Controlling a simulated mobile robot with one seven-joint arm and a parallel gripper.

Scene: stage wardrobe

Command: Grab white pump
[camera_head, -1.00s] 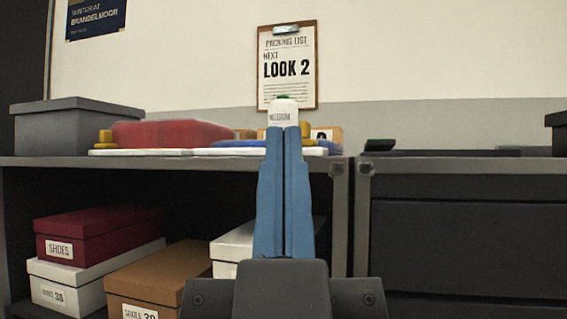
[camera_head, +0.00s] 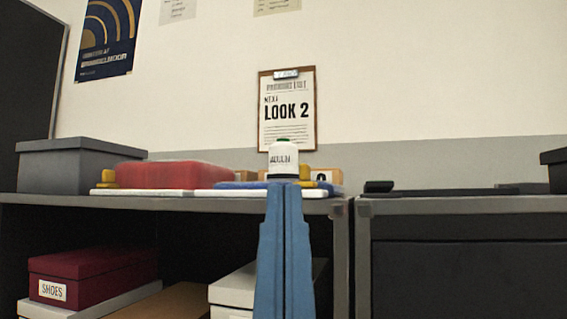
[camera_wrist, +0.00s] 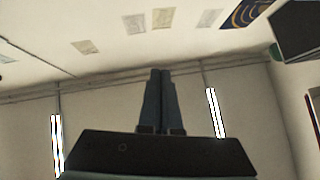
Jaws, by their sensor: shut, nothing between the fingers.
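My gripper (camera_head: 284,186) has two blue fingers pressed together, pointing up, with nothing between them. Behind the fingertips stands a small white container (camera_head: 283,160) with a dark green top and a printed label, its lower edge partly covered by the fingers. I cannot tell whether it touches them. No white pump is clearly recognisable in either view. In the wrist view, the shut fingers (camera_wrist: 161,75) point toward bare wall and posted papers.
The counter (camera_head: 400,206) holds a grey box (camera_head: 80,166), a red folded item (camera_head: 174,175) and a flat black item (camera_head: 455,190). Below are a maroon shoe box (camera_head: 90,278) and a white box (camera_head: 233,290). A clipboard (camera_head: 289,125) hangs on the wall.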

